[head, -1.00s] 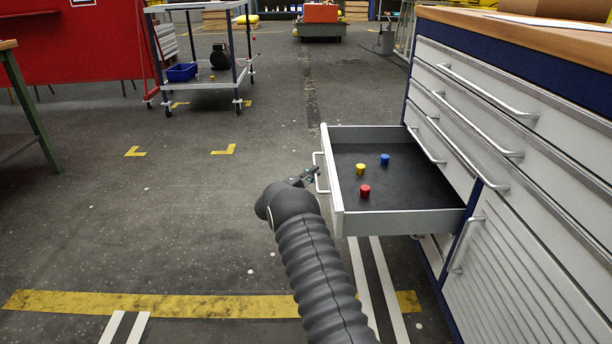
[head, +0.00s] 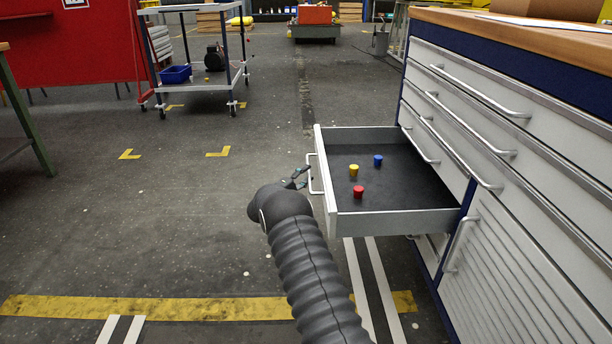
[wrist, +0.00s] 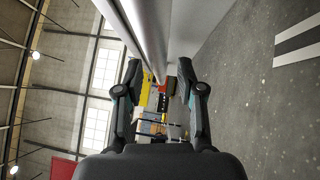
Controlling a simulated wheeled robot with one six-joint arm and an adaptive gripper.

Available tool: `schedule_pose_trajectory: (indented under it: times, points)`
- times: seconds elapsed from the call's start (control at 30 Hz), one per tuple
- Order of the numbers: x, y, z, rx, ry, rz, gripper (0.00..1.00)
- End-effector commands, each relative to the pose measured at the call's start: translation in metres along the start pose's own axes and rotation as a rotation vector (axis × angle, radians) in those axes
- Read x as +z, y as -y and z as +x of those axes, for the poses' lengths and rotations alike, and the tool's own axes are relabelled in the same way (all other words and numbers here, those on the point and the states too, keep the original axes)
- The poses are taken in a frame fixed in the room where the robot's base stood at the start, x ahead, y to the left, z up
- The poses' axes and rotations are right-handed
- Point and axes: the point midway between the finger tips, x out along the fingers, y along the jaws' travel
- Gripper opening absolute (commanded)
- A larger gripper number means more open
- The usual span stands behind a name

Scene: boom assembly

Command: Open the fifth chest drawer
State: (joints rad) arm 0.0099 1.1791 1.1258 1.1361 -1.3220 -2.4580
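The chest (head: 478,92) stands on the right, with several grey drawers under a wooden top. One low drawer (head: 395,223) is pulled far out, its dark inside showing. Its front carries a light bar handle (head: 312,176). My gripper (head: 300,178) is just left of this handle, apart from it as far as I can tell. In the wrist view the two fingers of my gripper (wrist: 159,68) are spread with nothing held between them. A pale edge of the drawer front or handle (wrist: 150,35) runs above them.
Yellow (head: 354,170), blue (head: 378,160) and red (head: 359,192) small pieces stand in the open drawer. A ribbed door (head: 500,270) is below at the right. A wheeled cart (head: 196,86) stands far left. The floor left of the drawer is clear.

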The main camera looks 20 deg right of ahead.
Motion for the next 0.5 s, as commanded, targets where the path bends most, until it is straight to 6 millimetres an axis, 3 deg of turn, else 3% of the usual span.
schedule_pose_trajectory:
  times: [0.5]
  points:
    - [-0.001,0.0,-0.09,0.0,-0.004,0.0,0.38]
